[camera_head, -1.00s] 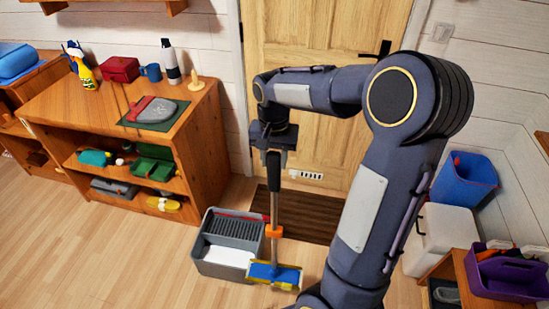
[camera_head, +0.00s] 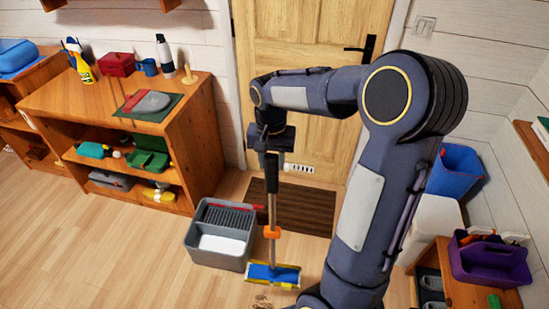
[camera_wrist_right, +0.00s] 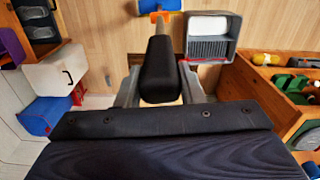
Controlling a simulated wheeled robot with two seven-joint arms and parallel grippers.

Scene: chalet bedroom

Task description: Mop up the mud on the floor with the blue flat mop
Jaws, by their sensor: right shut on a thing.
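The blue flat mop (camera_head: 273,273) has a blue head with yellow ends, an orange collar and a black grip. It stands upright with its head low at the floor, right of the grey bucket. My right gripper (camera_head: 272,150) is shut on the black grip at the top of the handle; the right wrist view also shows the grip (camera_wrist_right: 161,70) between the fingers. A patch of brown mud (camera_head: 262,302) shows on the floor at the bottom edge, just in front of the mop head and partly cut off. My left gripper is not in view.
A grey mop bucket (camera_head: 203,250) stands left of the mop. A dark doormat (camera_head: 310,207) lies before the wooden door. A wooden shelf unit (camera_head: 208,120) is on the left. A blue bin (camera_head: 455,172) and a purple caddy (camera_head: 490,265) are on the right. The left floor is clear.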

